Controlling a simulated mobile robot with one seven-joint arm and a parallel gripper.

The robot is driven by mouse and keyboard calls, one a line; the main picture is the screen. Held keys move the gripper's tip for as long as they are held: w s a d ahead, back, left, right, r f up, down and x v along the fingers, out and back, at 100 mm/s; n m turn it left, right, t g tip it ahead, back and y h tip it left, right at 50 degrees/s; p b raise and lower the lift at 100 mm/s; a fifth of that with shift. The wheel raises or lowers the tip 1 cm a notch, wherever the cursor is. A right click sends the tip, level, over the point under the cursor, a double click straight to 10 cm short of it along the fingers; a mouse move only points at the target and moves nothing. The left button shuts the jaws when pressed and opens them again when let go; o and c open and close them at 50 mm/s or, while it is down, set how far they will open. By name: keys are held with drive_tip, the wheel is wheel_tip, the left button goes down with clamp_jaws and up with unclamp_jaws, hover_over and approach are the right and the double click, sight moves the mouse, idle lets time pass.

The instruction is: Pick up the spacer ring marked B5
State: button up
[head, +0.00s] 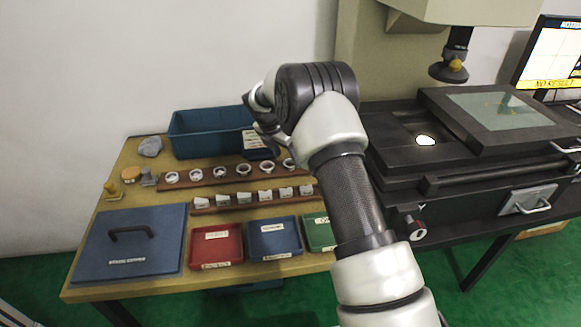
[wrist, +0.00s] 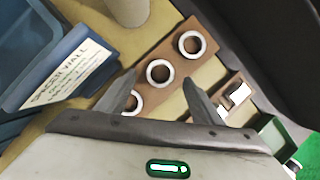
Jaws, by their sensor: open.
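Several pale metal rings lie in a row on a brown wooden rack (head: 230,174) in the head view; one is a ring (head: 242,168) near the middle. The wrist view shows three rings: an upper ring (wrist: 178,44), a middle ring (wrist: 148,73) and a lower ring (wrist: 138,108) beside the left finger. No B5 mark is legible, so I cannot tell which ring it is. My gripper (wrist: 158,78) is open and empty, its fingers spread either side of the middle ring in the picture. In the head view my arm hides part of the gripper and the rack's right end.
A blue bin (head: 195,134) stands behind the rack, its label close to my gripper. A second rack (head: 225,206) with white-faced pieces, red (head: 215,246) and blue (head: 273,238) trays and a lidded blue box (head: 125,250) lie in front. A dark machine (head: 410,155) stands right.

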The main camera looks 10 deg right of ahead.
sight(291, 164)
drive_tip(key=x, duration=0.2)
drive_tip(key=shift+d+f, duration=0.1)
drive_tip(key=shift+f, duration=0.2)
drive_tip(key=c, duration=1.2)
